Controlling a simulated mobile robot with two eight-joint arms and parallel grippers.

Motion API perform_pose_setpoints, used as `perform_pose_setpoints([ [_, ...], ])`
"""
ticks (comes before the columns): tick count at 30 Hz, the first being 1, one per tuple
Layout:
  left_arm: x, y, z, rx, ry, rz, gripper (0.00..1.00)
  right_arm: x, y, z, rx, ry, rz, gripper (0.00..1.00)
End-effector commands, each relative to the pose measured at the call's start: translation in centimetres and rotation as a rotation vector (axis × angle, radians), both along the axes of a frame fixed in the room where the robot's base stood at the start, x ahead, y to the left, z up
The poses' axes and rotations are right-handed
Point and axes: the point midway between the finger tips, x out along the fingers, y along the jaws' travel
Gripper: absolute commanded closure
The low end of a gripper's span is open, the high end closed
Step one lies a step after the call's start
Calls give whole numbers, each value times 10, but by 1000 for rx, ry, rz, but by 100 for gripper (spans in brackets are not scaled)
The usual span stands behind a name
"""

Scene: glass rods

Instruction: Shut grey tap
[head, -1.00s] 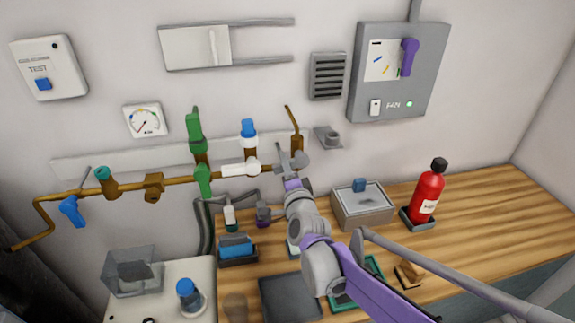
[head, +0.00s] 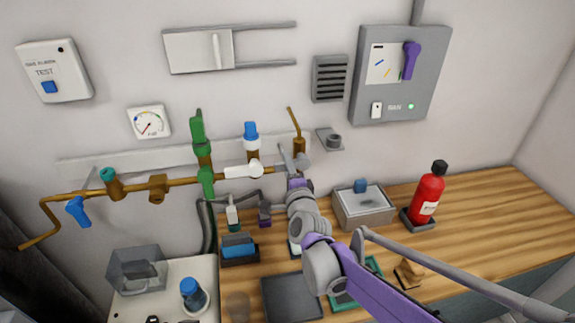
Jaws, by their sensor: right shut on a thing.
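The grey tap (head: 285,158) is at the right end of the brass pipe, a flat grey piece that stands nearly upright. My right gripper (head: 297,166) is at this tap and shut on it. The wrist and jaws hide much of the tap, so its exact angle is hard to tell. My right arm reaches up to it from the lower right. My left gripper is out of view.
Along the brass pipe (head: 130,188) are a blue tap (head: 77,211), green taps (head: 198,130) and a white lever (head: 240,171). A gauge (head: 149,122) hangs above. A red bottle (head: 427,194) and a grey box (head: 364,208) stand on the wooden counter (head: 480,205).

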Motion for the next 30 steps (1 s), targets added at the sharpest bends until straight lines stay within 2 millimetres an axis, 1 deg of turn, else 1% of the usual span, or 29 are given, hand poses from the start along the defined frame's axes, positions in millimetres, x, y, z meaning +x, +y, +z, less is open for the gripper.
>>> perform_pose_setpoints([
  [1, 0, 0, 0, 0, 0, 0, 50, 0, 0, 1, 4, -1, -1, 67],
  [3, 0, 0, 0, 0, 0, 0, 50, 0, 0, 1, 3, -1, -1, 54],
  [6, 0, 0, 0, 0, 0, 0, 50, 0, 0, 1, 2, -1, -1, 39],
  [14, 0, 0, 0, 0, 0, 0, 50, 0, 0, 0, 1, -1, -1, 39],
  [17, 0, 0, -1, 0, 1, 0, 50, -5, -1, 0, 1, -1, 0, 39],
  [20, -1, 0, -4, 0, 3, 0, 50, -18, -3, 0, 1, 0, 0, 39],
  [27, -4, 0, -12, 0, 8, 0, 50, -65, -13, -1, 2, 0, 1, 39],
  [30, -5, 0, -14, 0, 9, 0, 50, -82, -16, -1, 1, 0, 0, 39],
])
